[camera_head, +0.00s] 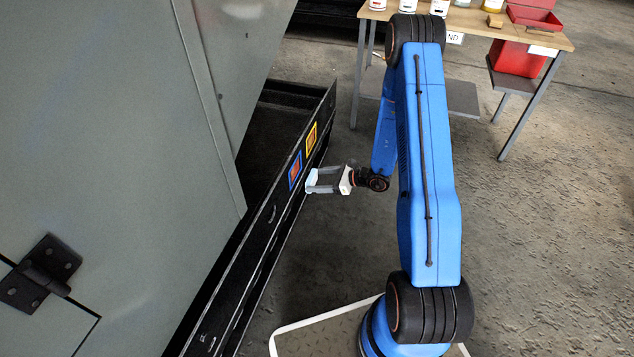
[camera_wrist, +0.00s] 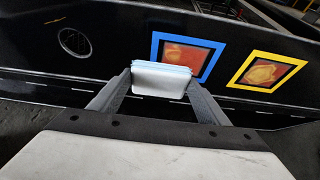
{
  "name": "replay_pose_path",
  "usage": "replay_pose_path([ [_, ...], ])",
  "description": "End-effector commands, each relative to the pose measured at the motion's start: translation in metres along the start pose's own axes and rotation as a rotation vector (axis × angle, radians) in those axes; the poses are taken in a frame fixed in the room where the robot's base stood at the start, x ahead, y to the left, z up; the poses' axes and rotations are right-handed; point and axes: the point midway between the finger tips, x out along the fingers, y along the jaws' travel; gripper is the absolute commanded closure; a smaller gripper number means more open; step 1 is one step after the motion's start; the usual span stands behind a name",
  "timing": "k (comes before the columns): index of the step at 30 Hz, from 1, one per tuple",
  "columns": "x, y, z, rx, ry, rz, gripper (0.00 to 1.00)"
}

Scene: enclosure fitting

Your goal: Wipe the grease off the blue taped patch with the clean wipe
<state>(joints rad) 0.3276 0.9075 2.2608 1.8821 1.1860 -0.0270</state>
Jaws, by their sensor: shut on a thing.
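The blue taped patch (camera_head: 295,171) is on the black side panel of the low enclosure, left of my gripper in the head view. In the wrist view the blue tape frame (camera_wrist: 205,44) surrounds a reddish-orange smear, the grease (camera_wrist: 185,54). My gripper (camera_head: 312,181) is shut on a pale wipe (camera_wrist: 160,80), a folded white pad with a light blue edge. The wipe (camera_head: 311,180) is in front of the panel near the blue patch and covers its lower left part in the wrist view. I cannot tell whether it touches the panel.
A yellow taped patch (camera_wrist: 268,72) with an orange smear sits right of the blue one. A round outline (camera_wrist: 74,42) marks the panel at left. A grey cabinet (camera_head: 110,120) fills the left. A wooden table (camera_head: 470,22) with containers and a red bin (camera_head: 517,58) stands behind.

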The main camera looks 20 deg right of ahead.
Motion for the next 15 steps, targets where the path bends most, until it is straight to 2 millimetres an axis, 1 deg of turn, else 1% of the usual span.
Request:
replay_pose_path([
  [15, 0.04, 0.0, 0.016, -0.001, -0.001, 0.001, 0.48],
])
